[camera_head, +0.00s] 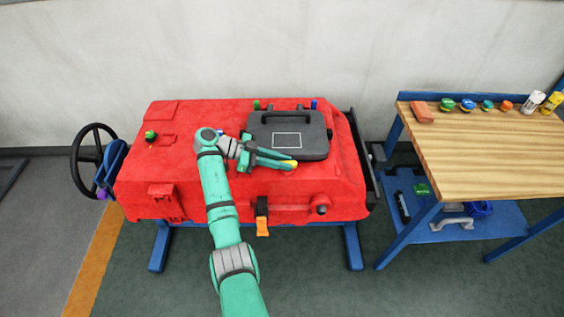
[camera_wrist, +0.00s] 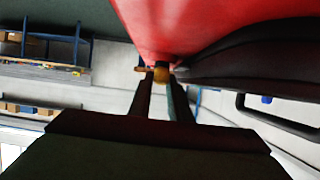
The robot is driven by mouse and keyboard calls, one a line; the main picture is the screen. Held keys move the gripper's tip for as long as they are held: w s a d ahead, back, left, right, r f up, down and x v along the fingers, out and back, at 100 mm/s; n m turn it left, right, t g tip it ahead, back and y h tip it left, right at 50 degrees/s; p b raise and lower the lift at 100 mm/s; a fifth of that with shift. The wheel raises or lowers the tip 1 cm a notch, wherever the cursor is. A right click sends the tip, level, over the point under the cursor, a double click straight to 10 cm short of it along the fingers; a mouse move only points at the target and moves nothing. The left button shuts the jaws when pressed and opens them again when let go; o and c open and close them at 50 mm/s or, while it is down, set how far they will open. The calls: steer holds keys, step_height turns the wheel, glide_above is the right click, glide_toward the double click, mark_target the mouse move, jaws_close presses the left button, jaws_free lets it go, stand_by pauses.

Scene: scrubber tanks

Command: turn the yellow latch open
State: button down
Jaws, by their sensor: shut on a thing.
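The yellow latch (camera_head: 294,163) shows as a small yellow piece beside the lower edge of the black lid on the red tank. My gripper (camera_head: 284,163) lies low over the tank top, with its fingertips at the latch. In the wrist view, the yellow latch (camera_wrist: 161,75) sits between the tips of my two fingers (camera_wrist: 161,80), against the red surface. My gripper is shut on it. The fingers hide much of the latch in the head view, so its exact turn is hard to tell.
The black lid (camera_head: 311,151) with a handle lies just above my fingers on the red tank (camera_head: 178,187). An orange latch (camera_head: 262,227) hangs on the tank front. A black handwheel (camera_head: 91,137) is at left, and a wooden bench (camera_head: 490,150) at right.

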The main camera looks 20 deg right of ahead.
steer(key=shift+s+f, duration=0.1)
steer(key=shift+f, duration=0.05)
steer(key=c, duration=1.6)
jaws_free()
steer(key=shift+c, duration=0.2)
steer(key=shift+w+a+r, duration=0.2)
steer(key=shift+a+r, duration=0.1)
steer(key=shift+a, duration=0.05)
steer(key=v, duration=0.9)
steer(key=shift+f, duration=0.15)
steer(key=shift+a, duration=0.25)
steer(key=shift+r, duration=0.25)
steer(key=shift+a, duration=0.15)
